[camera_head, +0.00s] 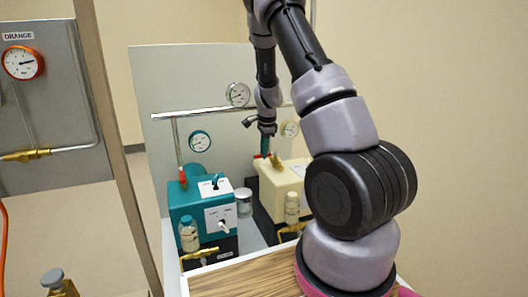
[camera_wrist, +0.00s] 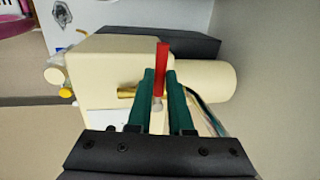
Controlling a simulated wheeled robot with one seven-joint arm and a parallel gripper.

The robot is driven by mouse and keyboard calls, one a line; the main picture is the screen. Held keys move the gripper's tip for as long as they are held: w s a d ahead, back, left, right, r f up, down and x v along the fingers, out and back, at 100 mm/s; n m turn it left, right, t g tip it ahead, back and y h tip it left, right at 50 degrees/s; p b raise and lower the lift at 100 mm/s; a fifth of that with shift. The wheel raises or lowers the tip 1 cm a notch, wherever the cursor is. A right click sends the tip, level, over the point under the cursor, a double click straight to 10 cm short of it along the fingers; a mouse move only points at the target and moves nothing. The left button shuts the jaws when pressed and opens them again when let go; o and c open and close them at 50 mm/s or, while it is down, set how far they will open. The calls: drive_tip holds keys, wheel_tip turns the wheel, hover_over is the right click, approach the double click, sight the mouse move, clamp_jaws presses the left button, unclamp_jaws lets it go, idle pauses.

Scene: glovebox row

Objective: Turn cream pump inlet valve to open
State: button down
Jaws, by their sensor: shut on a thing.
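The cream pump (camera_head: 282,188) stands right of the teal pump, partly hidden behind my arm. In the wrist view its cream body (camera_wrist: 112,60) fills the middle. The inlet valve has a red lever handle (camera_wrist: 162,57) and a brass body (camera_wrist: 127,93). My gripper (camera_wrist: 160,78) has dark green fingers, one on each side of the red handle, and is shut on it. In the head view my gripper (camera_head: 265,148) is at the top of the cream pump, by the small brass valve (camera_head: 276,160). The lever's exact angle to the pipe is hard to tell.
The teal pump (camera_head: 190,205) stands close on the left, with a glass jar (camera_head: 189,234) before it. Gauges (camera_head: 237,94) and a pipe (camera_head: 220,111) run along the panel behind. A wooden top (camera_head: 235,280) lies in front. An orange gauge panel (camera_head: 55,120) is at far left.

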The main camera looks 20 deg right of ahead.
idle(0.7)
drive_tip(key=s+n, duration=0.1)
drive_tip(key=n, duration=0.1)
drive_tip(key=s+d+n+y, duration=0.1)
drive_tip(key=n, duration=0.2)
drive_tip(key=shift+s, duration=0.15)
drive_tip(key=n, duration=0.2)
drive_tip(key=s+d+n, duration=0.1)
drive_tip(key=shift+s+n+g+y, duration=0.15)
drive_tip(key=shift+n+g+y, duration=0.15)
drive_tip(key=shift+n, duration=0.1)
drive_tip(key=n, duration=0.1)
drive_tip(key=d+n, duration=0.1)
drive_tip(key=n, duration=0.1)
drive_tip(key=s+n, duration=0.1)
drive_tip(key=shift+d+n+g, duration=0.3)
drive_tip(key=shift+d+g, duration=0.1)
drive_tip(key=shift+d+n+g+y, duration=0.2)
drive_tip(key=shift+d+n, duration=0.3)
drive_tip(key=shift+n, duration=0.6)
drive_tip(key=shift+d+n+g+y, duration=0.15)
drive_tip(key=shift+d+n, duration=0.35)
drive_tip(key=shift+n, duration=0.6)
drive_tip(key=shift+d, duration=0.1)
drive_tip(key=c, duration=0.8)
unclamp_jaws()
drive_tip(key=shift+s, duration=0.1)
drive_tip(key=shift+c, duration=0.2)
